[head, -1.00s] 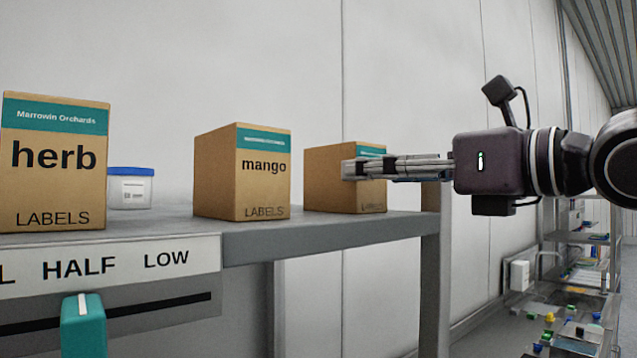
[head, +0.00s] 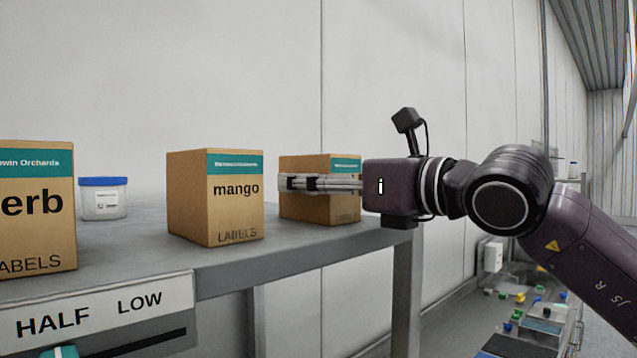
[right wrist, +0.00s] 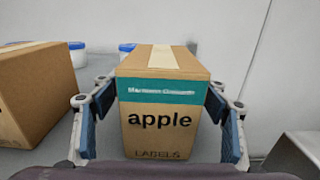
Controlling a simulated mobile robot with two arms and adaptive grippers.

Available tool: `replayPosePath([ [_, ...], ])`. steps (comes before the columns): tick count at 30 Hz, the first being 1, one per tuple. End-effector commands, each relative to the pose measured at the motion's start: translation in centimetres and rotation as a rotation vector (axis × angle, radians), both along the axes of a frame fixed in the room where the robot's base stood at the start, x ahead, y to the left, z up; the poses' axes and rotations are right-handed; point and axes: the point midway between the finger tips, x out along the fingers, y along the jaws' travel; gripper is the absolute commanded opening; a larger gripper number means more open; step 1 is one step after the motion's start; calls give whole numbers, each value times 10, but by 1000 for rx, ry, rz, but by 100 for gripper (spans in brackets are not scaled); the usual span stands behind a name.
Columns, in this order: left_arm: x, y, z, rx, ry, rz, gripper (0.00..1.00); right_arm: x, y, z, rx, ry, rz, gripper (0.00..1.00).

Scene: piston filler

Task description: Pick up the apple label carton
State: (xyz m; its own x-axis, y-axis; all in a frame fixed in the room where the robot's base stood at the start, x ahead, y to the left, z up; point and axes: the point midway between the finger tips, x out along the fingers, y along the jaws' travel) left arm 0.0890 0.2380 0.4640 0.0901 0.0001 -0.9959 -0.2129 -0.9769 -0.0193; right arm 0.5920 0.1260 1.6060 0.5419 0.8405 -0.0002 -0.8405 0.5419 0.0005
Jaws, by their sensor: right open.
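The apple label carton (right wrist: 160,105) is a brown box with a teal band and the word "apple" on its front, upright on the shelf. In the head view the carton (head: 320,208) stands at the right end of the shelf, its front partly hidden by my gripper. My right gripper (head: 285,182) reaches across its front from the right. In the right wrist view the fingers of the right gripper (right wrist: 160,130) are open, one on each side of the carton, with small gaps visible. My left gripper is not in view.
The mango carton (head: 236,215) stands just left, and the herb carton (head: 38,240) farther left. A white tub with a blue lid (head: 103,198) is behind them. The grey shelf (head: 290,250) ends just right of the apple carton.

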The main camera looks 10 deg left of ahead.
Motion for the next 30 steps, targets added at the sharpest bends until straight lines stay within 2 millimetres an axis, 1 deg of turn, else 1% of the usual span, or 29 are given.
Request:
replayPosePath([
  [1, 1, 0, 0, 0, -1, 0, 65, 0, 0, 0, 0, 0, 0, 68],
  [2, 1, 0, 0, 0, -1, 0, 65, 0, 0, 0, 0, 0, 0, 66],
  [16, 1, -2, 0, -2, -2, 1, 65, 0, -1, 0, 0, 0, 0, 14],
  [25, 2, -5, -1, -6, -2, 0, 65, 0, -1, 3, 2, -2, -1, 13],
  [30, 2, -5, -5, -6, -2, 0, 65, 0, -1, 15, 4, -3, -1, 13],
])
